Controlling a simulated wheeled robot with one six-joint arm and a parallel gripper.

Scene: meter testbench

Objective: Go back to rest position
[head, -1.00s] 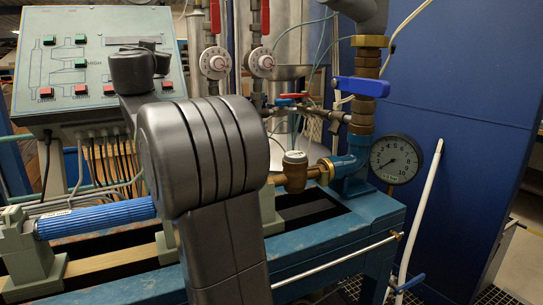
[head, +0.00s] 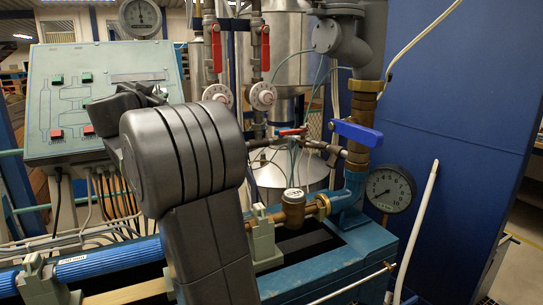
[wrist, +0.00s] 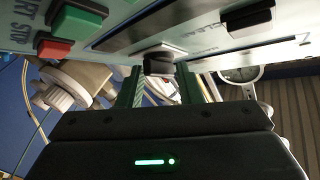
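My arm stands in the middle of the head view, its dark grey links in front of the bench. Its wrist part bends away toward the control panel (head: 108,70). My gripper's fingers are hidden in the head view. In the wrist view my gripper (wrist: 160,92) shows two dark green fingers standing apart, with no object visibly held between them. A black knob (wrist: 160,66) on the panel shows beyond the gap; I cannot tell whether the fingers touch it. The panel's green button (wrist: 78,22) and red button (wrist: 54,49) are at upper left.
A blue-handled valve (head: 357,133), a brass meter (head: 293,208) and a pressure gauge (head: 390,190) are right of the arm. Red-handled valves (head: 265,48) rise behind it. A blue cylinder (head: 108,261) lies on the bench at left. A blue wall (head: 460,120) fills the right.

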